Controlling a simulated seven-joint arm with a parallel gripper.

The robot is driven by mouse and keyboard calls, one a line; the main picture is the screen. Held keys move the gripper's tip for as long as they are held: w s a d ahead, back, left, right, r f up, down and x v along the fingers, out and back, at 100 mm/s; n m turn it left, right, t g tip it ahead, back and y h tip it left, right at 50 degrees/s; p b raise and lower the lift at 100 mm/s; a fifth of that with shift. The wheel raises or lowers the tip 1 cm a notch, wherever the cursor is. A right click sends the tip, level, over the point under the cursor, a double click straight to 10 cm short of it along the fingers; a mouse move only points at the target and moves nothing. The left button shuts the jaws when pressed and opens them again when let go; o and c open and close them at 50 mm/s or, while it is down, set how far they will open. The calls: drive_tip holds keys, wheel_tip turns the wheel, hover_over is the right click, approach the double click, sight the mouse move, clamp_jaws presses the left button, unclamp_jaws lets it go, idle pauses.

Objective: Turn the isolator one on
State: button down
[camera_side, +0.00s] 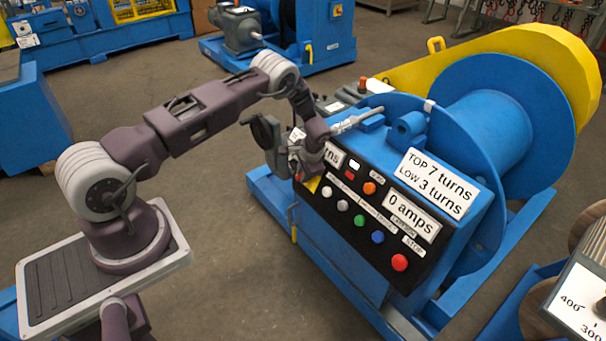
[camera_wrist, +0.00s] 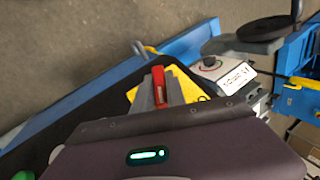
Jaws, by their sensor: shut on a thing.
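The isolator is a red handle (camera_wrist: 159,84) on a yellow plate (camera_wrist: 190,88), seen in the wrist view. In the side view a corner of the yellow plate (camera_side: 313,184) shows at the left end of the black control panel. My gripper (camera_wrist: 160,90) is shut on the red handle, with one grey finger on each side of it. In the side view my gripper (camera_side: 300,172) is at the panel's left end, and my wrist hides most of the handle. I cannot read an on or off mark.
The black panel (camera_side: 340,217) carries several coloured buttons, including a red one (camera_side: 400,262), and a sign (camera_side: 412,215) reading "0 amps". A grey box with a round knob (camera_wrist: 209,63) and a white label stands beside the isolator. A big blue drum (camera_side: 500,110) is behind the panel.

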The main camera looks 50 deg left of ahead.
drive_tip(key=shift+d+f+m+y, duration=0.15)
drive_tip(key=shift+m+y, duration=0.25)
drive_tip(key=shift+y, duration=0.2)
drive_tip(key=shift+s+m+t+y, duration=0.1)
drive_tip(key=shift+m+t+y, duration=0.5)
drive_tip(key=shift+y, duration=0.6)
drive_tip(key=c, duration=1.4)
unclamp_jaws()
drive_tip(key=shift+o, duration=0.2)
drive_tip(key=v, duration=0.7)
